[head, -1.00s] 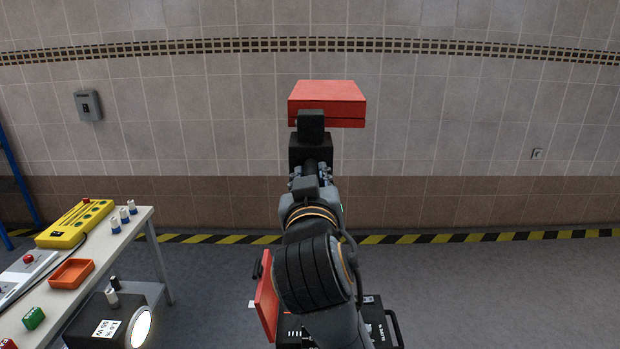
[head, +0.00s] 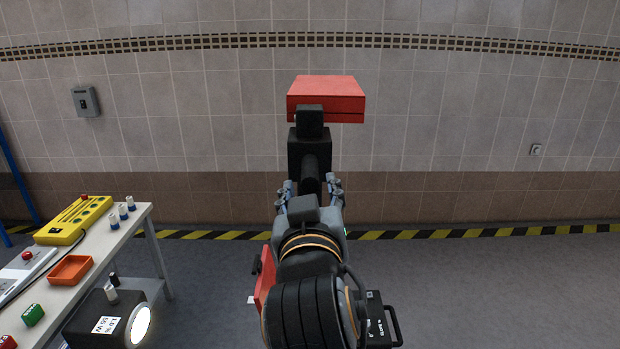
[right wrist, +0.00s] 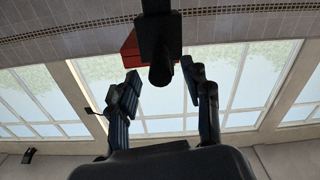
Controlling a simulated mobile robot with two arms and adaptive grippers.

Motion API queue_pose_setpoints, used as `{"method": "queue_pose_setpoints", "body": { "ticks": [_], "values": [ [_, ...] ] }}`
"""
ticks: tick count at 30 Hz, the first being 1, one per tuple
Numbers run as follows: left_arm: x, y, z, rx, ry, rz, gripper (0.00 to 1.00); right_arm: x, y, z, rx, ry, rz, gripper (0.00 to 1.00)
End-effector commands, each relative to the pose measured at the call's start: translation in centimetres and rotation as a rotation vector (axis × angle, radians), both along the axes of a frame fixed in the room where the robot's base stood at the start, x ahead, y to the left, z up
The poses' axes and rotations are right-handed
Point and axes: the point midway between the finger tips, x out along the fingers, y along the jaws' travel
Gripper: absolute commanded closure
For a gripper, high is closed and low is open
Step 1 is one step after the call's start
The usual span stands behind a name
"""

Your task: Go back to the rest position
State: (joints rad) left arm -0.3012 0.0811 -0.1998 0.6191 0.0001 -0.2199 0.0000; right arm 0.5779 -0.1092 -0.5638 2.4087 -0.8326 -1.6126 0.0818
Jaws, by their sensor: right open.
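My right gripper (head: 310,190) is in the middle of the head view, in front of the sliding jack. Its fingers are spread apart on either side of the jack's black handle (head: 311,175), with nothing between them that they touch. In the right wrist view the open fingers (right wrist: 162,95) show with the dark round end of the handle (right wrist: 160,75) beyond them. The jack has a black block (head: 309,153) and a red box-shaped part (head: 326,97) at its top. My own arm hides its lower part. My left gripper is not in view.
A white table (head: 110,250) at the left holds a yellow control box (head: 75,220), an orange tray (head: 71,270) and several small knobs. A black lamp box (head: 95,317) with a lit face stands beside it. A dark case (head: 390,325) is low behind my arm. The floor at right is clear.

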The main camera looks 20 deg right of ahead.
Motion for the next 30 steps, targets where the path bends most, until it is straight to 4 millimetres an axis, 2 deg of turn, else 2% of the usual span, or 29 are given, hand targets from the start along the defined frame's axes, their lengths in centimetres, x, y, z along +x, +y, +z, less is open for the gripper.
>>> {"method": "queue_pose_setpoints", "body": {
  "ticks": [6, 17, 20, 23, 25, 28, 30],
  "values": [
    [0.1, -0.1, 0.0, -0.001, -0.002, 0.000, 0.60, -1.3, 0.4, 0.0, 0.001, -0.001, -0.001, 0.52],
    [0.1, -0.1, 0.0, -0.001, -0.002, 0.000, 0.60, -1.2, 0.3, 0.0, 0.001, 0.000, -0.001, 0.52],
    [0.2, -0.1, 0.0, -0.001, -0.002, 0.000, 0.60, -1.0, 0.2, -1.0, 0.001, 0.024, 0.004, 0.52],
    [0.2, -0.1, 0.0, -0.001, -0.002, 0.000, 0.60, -0.6, -0.1, -3.9, 0.003, 0.099, 0.019, 0.52],
    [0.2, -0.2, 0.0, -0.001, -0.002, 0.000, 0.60, -0.3, -0.5, -7.6, 0.005, 0.188, 0.038, 0.52],
    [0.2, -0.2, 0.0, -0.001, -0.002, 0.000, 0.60, -0.7, -1.2, -14.5, 0.018, 0.357, 0.078, 0.52],
    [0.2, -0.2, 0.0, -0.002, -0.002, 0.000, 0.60, -1.8, -1.8, -19.4, 0.034, 0.476, 0.106, 0.52]
  ]
}}
